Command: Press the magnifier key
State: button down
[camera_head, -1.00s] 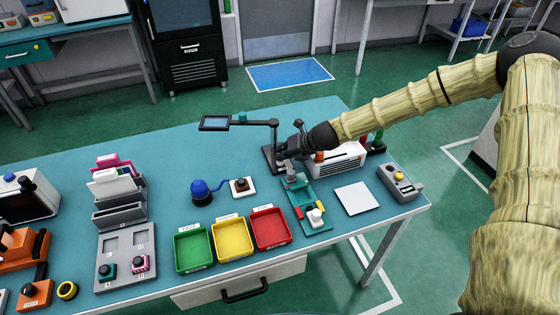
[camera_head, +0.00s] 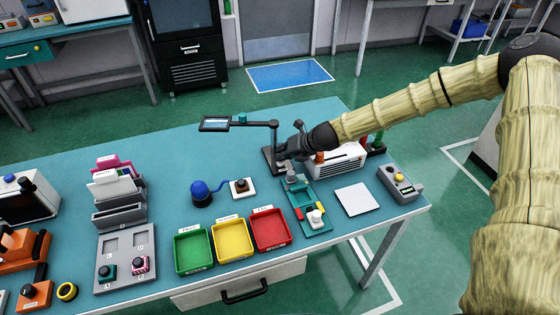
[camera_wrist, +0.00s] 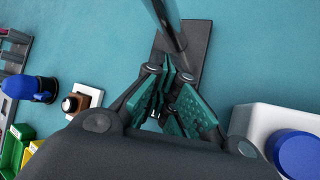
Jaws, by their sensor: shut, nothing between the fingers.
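The magnifier (camera_head: 215,124) is a dark rectangular head on a jointed arm, rising from a dark base (camera_head: 269,162) on the teal bench. A small teal-green cap (camera_head: 242,118) sits on its arm. I cannot make out for sure which part is the key. My gripper (camera_head: 284,153) is shut and empty, beside the post, low over the base. In the wrist view, its teal-padded fingers (camera_wrist: 166,94) are near the foot of the magnifier's post (camera_wrist: 166,24), over the dark base (camera_wrist: 191,52). Whether they touch anything is hidden.
A white box (camera_head: 345,160) is close to the right of my gripper. A teal fixture (camera_head: 306,203) and green, yellow and red bins (camera_head: 233,238) are in front. A blue dome (camera_head: 200,188) and brown button (camera_head: 240,186) are front left. Behind the magnifier the bench is clear.

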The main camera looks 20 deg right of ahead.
jog(key=shift+r+p, duration=2.2)
jog(key=shift+r, duration=0.8)
